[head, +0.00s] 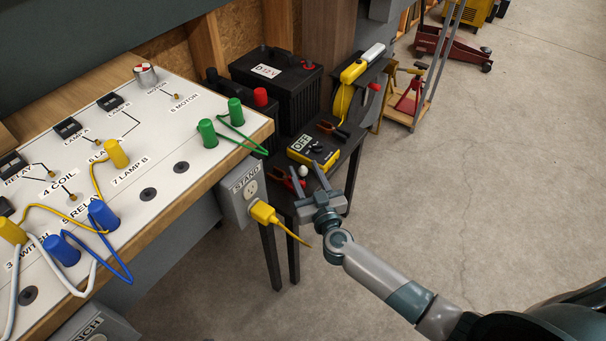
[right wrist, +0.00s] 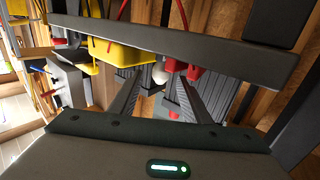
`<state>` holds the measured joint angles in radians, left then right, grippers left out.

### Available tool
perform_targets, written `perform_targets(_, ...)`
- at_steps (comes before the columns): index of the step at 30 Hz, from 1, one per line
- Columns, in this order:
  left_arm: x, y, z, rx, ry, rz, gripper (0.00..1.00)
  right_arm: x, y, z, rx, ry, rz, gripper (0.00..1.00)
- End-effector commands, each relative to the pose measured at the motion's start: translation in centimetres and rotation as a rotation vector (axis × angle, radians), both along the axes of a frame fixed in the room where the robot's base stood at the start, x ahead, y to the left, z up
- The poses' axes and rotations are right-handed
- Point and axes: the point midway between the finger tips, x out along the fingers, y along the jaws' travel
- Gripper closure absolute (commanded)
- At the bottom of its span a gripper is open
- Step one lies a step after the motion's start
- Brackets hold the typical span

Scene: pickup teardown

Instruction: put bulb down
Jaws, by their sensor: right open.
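The bulb (head: 303,171) is a small white round thing by the front edge of the dark stand (head: 353,150). It also shows as a white ball in the right wrist view (right wrist: 160,74). My right gripper (head: 306,174) is open, its fingers pointing at the stand with the bulb between or just beyond the tips. The right wrist view shows the two spread fingers (right wrist: 154,80) with the bulb near their far ends. I cannot tell whether the bulb touches the stand or a finger. My left gripper is not in view.
A yellow tester (head: 313,149) marked OFF and red-handled pliers (head: 280,178) lie close to the bulb. A black battery (head: 275,85) stands behind. The white circuit panel (head: 150,150) fills the left. A yellow plug (head: 264,213) sticks out of the STAND outlet.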

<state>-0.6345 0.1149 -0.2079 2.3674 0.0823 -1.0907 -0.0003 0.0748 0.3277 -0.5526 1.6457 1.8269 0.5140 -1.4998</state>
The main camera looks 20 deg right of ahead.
Motion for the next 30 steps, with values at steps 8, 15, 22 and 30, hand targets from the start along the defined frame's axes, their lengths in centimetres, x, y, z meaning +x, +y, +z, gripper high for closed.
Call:
perform_targets(8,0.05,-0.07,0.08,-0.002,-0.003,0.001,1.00,0.07,0.00,-0.02,0.000,0.001,0.000,0.57)
perform_targets(15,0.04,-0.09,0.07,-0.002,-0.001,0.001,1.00,0.05,0.00,-0.02,0.000,0.001,0.000,0.66)
perform_targets(22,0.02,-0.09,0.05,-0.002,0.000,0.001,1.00,0.05,-0.01,-0.01,0.000,0.001,0.000,1.00)
perform_targets(30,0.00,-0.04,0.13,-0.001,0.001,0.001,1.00,0.05,-0.01,0.13,0.000,0.001,0.000,1.00)
